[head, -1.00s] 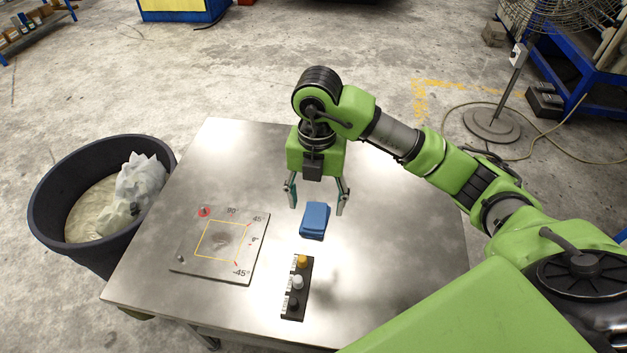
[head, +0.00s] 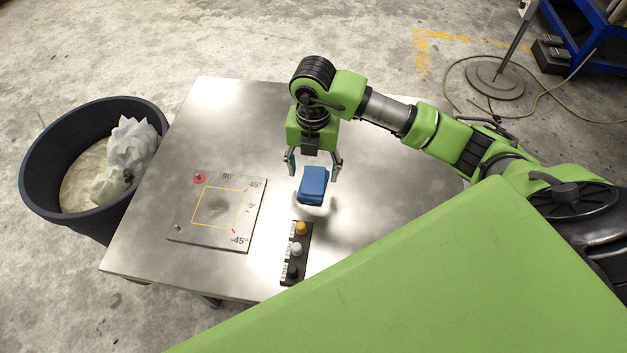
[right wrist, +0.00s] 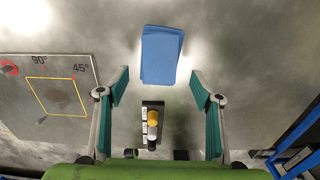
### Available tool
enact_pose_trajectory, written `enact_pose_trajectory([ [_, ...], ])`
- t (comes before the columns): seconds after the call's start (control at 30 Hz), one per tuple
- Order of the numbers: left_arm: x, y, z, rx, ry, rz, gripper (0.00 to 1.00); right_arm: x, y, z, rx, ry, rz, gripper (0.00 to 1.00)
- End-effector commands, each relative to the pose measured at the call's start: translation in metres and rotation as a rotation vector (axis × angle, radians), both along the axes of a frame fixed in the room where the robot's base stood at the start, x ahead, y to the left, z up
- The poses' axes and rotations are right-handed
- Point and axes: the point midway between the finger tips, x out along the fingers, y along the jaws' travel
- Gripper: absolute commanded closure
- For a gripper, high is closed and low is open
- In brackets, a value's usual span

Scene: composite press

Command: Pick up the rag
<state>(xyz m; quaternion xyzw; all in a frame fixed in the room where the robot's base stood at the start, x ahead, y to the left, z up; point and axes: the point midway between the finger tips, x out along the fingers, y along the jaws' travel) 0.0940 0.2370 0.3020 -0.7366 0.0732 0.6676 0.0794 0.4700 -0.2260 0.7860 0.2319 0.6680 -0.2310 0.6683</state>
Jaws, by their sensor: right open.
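The rag (head: 313,184) is a folded blue cloth lying on the metal table, right of its middle. It also shows in the right wrist view (right wrist: 161,55), ahead of and between the fingertips. My right gripper (head: 313,172) is open and empty, with its fingers pointing down on either side of the rag's far end in the head view. In the right wrist view the open fingers (right wrist: 158,88) appear clear of the rag, with no contact visible. My left gripper is not in view.
A button box (head: 298,262) with yellow, white and black buttons sits just in front of the rag. A square plate (head: 184,225) with angle marks lies at the left. A dark bin (head: 38,165) with crumpled pale material stands left of the table (head: 240,110).

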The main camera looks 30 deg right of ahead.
Motion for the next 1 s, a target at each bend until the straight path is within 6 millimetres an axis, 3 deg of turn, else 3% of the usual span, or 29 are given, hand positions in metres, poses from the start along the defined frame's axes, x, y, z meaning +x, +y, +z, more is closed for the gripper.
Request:
enact_pose_trajectory([
  [0.3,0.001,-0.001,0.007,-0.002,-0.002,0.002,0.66,0.006,-0.004,-0.042,-0.001,0.002,-0.002,0.40],
  [0.57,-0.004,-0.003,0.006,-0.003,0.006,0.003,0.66,0.007,-0.004,-0.047,0.000,0.000,-0.001,0.40],
  [0.6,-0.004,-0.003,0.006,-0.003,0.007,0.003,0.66,0.007,-0.004,-0.047,0.000,0.000,-0.001,0.43],
  [0.77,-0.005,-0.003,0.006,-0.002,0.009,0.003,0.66,0.007,-0.004,-0.047,0.000,0.000,-0.002,0.82],
  [1.0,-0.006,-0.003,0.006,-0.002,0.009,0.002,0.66,0.007,-0.004,-0.047,0.000,0.000,-0.002,0.82],
])
